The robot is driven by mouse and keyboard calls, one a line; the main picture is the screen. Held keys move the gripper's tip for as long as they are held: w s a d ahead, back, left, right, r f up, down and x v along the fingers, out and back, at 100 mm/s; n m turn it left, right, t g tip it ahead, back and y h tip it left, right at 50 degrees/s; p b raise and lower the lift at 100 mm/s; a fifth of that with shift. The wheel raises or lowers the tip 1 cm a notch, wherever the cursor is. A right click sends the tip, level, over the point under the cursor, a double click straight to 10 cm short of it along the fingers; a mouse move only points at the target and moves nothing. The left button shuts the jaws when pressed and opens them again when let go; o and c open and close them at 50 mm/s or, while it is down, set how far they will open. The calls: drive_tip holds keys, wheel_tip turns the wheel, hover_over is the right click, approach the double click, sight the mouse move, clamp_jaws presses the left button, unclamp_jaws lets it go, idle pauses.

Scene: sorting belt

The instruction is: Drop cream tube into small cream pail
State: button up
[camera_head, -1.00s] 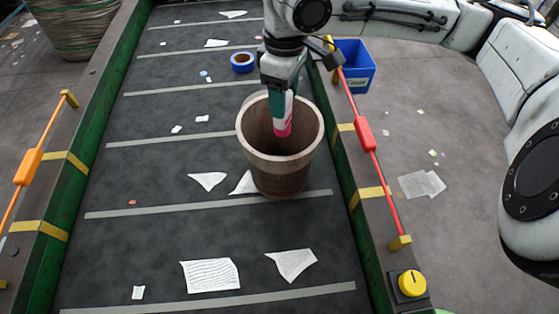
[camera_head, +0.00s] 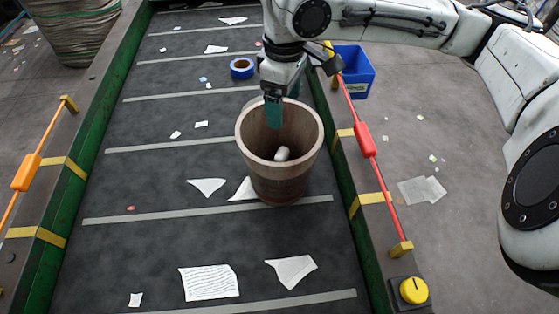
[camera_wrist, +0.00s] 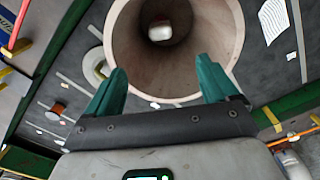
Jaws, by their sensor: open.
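A brownish wooden-looking pail (camera_head: 283,176) stands upright on the dark belt, and its wide mouth faces up. The tube (camera_head: 283,153) lies inside the pail; only a pale rounded part of it shows. In the wrist view the tube (camera_wrist: 160,30) is a whitish shape with a reddish edge, deep inside the pail (camera_wrist: 228,52). My gripper (camera_head: 273,118) is above the pail's mouth near its rear rim. In the wrist view my gripper's two teal fingers (camera_wrist: 164,88) are spread apart with nothing between them.
A blue tape roll (camera_head: 242,67) lies on the belt behind the pail. Paper scraps such as a lined sheet (camera_head: 209,282) lie flat around it. A blue bin (camera_head: 353,71) stands beyond the right rail. A red-handled bar (camera_head: 366,140) and a yellow knob (camera_head: 413,290) are along the right edge.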

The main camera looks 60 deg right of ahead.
wheel_tip(320, 180, up, 10)
drive_tip(key=shift+r, duration=0.2)
idle(0.7)
